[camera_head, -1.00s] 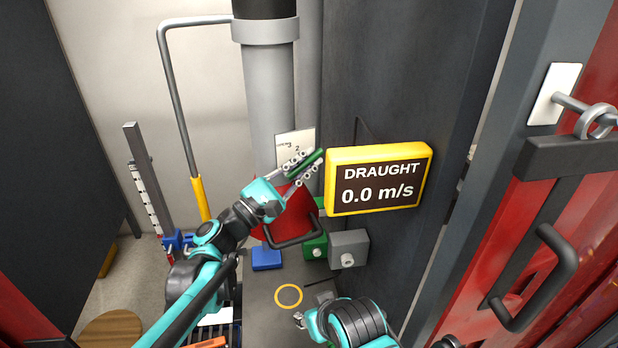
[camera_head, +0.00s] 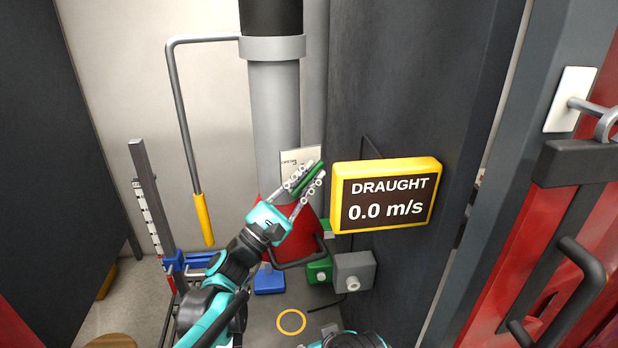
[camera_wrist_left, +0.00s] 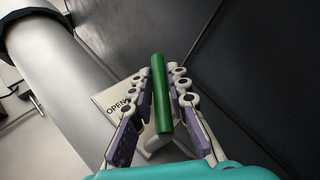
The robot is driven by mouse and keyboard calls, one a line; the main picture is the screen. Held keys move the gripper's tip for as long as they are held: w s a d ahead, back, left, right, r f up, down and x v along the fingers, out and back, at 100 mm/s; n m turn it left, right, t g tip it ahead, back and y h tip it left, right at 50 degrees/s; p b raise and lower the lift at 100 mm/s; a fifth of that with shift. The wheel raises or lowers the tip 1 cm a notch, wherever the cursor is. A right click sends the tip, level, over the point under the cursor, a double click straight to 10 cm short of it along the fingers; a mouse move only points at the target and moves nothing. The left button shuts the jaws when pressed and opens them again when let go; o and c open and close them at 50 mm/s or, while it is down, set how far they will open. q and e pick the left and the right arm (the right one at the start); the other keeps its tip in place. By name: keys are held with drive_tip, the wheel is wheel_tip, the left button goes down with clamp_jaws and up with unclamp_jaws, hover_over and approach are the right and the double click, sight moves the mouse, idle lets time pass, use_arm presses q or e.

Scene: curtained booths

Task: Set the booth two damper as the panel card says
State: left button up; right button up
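My left gripper (camera_head: 309,181) is closed around a green bar (camera_wrist_left: 160,95), one finger on each side, beside the grey vertical duct (camera_head: 274,115). A yellow-framed gauge (camera_head: 387,196) right of the gripper reads "DRAUGHT 0.0 m/s". Only part of my right arm (camera_head: 350,341) shows at the bottom edge, without its gripper.
A grey rod with a yellow grip (camera_head: 203,219) hangs left of the duct. A red bucket-like body (camera_head: 283,245) is below my left gripper. Green (camera_head: 319,270) and grey (camera_head: 353,271) boxes sit below the gauge. Dark panels stand on both sides.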

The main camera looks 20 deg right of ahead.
use_arm(q)
drive_tip(key=shift+o, duration=0.9)
drive_tip(key=v, duration=1.2)
drive_tip(key=shift+s+f, duration=0.1)
